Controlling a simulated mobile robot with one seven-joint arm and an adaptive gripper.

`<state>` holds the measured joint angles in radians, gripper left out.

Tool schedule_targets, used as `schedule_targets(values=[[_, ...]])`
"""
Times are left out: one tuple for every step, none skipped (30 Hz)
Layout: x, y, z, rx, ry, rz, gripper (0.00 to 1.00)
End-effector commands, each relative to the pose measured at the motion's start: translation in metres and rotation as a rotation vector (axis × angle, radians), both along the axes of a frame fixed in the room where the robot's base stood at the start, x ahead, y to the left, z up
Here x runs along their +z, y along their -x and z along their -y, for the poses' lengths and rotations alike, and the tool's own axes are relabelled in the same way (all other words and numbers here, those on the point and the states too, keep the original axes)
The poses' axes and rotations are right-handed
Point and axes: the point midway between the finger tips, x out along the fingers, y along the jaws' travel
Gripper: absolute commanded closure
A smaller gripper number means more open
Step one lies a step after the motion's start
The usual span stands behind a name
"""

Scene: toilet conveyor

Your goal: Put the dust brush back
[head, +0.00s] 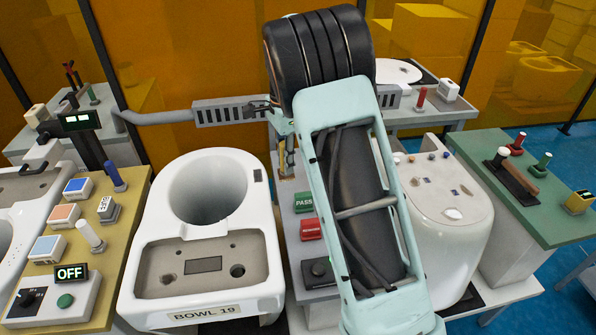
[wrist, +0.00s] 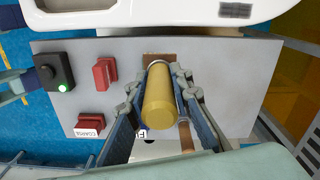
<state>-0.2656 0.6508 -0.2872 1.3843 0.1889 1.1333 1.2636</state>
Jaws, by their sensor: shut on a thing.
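My gripper (wrist: 165,78) is shut on an upright-looking yellow cylinder (wrist: 158,102), which appears to be the handle of the dust brush. A brown part (wrist: 160,58) shows at its far end; the bristles cannot be made out. In the wrist view the handle is between both fingers, over a grey panel (wrist: 225,80). Whether the brush touches the panel cannot be told. In the head view my gripper (head: 284,135) is partly hidden by my arm, with a small yellow-brown piece (head: 288,165) below it, between the two toilet bowls.
The white bowl marked 19 (head: 262,230) stands left of my gripper, another white bowl (head: 450,225) right. Green PASS (head: 304,202) and red (head: 311,229) buttons sit close below. A yellow control table (head: 105,260) is left; a green table (head: 550,215) with small tools is right.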

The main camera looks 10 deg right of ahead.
Motion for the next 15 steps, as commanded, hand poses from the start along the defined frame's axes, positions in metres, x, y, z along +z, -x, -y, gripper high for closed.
schedule_targets(values=[[-0.003,-0.01,0.005,-0.002,0.001,-0.001,1.0],[-0.006,-0.015,0.008,-0.002,0.001,-0.002,1.0],[-0.009,-0.022,0.011,-0.002,0.0,-0.001,1.0],[-0.011,-0.026,0.013,-0.001,0.0,-0.001,1.0],[-0.014,-0.031,0.015,-0.002,0.0,-0.001,1.0],[-0.017,-0.038,0.018,-0.003,0.0,0.0,1.0],[-0.019,-0.043,0.02,-0.002,0.001,0.0,1.0],[-0.021,-0.047,0.022,-0.001,0.001,0.0,1.0],[-0.024,-0.053,0.026,-0.001,0.001,0.0,1.0],[-0.027,-0.057,0.028,-0.001,0.0,-0.001,1.0],[-0.032,-0.061,0.029,0.0,0.001,-0.002,1.0],[-0.039,-0.065,0.031,0.0,0.0,-0.002,1.0],[-0.043,-0.068,0.032,-0.001,0.0,-0.002,1.0],[-0.048,-0.072,0.034,-0.001,-0.001,-0.001,1.0],[-0.054,-0.076,0.036,-0.001,-0.001,-0.001,1.0]])
